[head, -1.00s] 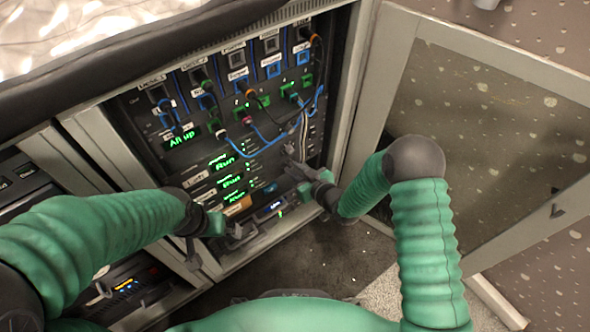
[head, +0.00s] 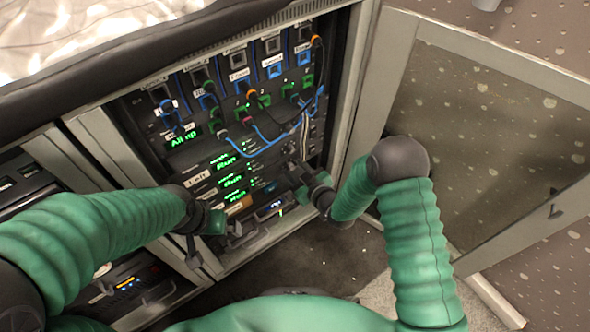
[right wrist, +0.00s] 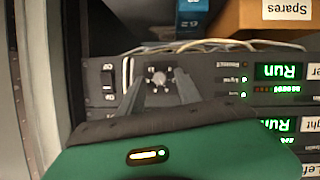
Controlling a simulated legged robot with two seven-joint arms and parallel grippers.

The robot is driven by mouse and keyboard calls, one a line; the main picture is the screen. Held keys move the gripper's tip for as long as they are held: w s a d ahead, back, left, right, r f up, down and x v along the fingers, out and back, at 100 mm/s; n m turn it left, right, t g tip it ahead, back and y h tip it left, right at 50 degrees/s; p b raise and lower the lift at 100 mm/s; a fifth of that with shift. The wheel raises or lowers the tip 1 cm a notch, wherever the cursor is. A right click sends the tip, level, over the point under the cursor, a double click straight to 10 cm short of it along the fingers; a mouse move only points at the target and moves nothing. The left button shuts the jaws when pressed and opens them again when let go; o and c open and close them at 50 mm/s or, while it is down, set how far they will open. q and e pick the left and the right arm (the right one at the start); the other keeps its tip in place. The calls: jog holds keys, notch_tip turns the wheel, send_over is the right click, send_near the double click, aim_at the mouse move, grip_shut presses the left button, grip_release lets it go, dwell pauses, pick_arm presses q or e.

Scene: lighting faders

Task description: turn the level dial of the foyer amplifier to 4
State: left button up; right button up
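An amplifier unit (right wrist: 215,80) with a green "Run" display (right wrist: 280,72) fills the middle of the right wrist view, in the rack. Its small round dial (right wrist: 158,79) shows between the fingertips of my right gripper (right wrist: 159,77). The two fingers stand apart on either side of the dial; contact cannot be made out. In the head view my right gripper (head: 292,172) is at the rack's right side and hides the dial. The name label and dial scale are not readable. My left gripper (head: 232,228) is low at the rack's front; its fingers are unclear.
The rack (head: 215,80) holds patched cables (head: 262,145) above the amplifiers. An open glazed door (head: 470,130) stands on the right. In the right wrist view an orange "Spares" box (right wrist: 275,15), white cables (right wrist: 225,44) and a switch (right wrist: 108,80) are near the dial.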

jog(key=p+v, duration=0.6)
jog(key=v, duration=1)
jog(key=shift+s+d, duration=0.2)
jog(key=shift+s, duration=0.15)
jog(key=shift+r, duration=0.15)
